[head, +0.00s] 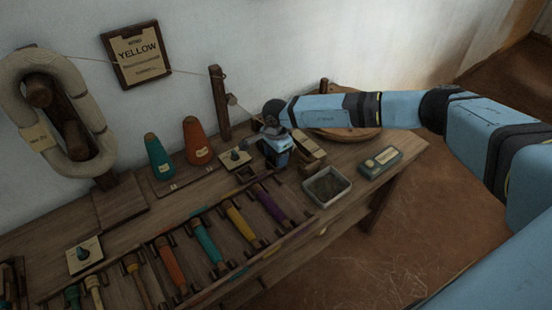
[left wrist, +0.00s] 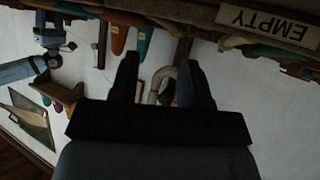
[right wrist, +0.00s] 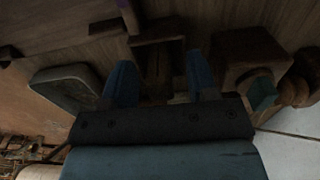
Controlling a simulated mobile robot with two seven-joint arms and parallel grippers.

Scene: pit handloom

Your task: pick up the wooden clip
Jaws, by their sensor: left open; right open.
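A small brown wooden piece (head: 309,150), which looks like the wooden clip or its holder, is on the bench just right of my right gripper (head: 276,158) in the head view. In the right wrist view, my right gripper (right wrist: 158,72) is open, its fingers pointing down at the bench. A dark wooden piece with a frame-like edge (right wrist: 158,42) shows between and beyond the fingertips. It is too dark to tell the clip from its holder or whether a finger touches it. My left gripper (left wrist: 158,68) is open and empty in the left wrist view, away from the bench top.
A grey tray (head: 345,200) and a labelled green-grey box (head: 380,163) stand right of the right gripper. A small block with a dark knob (head: 236,158) is to its left. Orange (head: 197,142) and teal (head: 158,157) cones stand farther left. Coloured bobbins (head: 208,245) fill the front rack.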

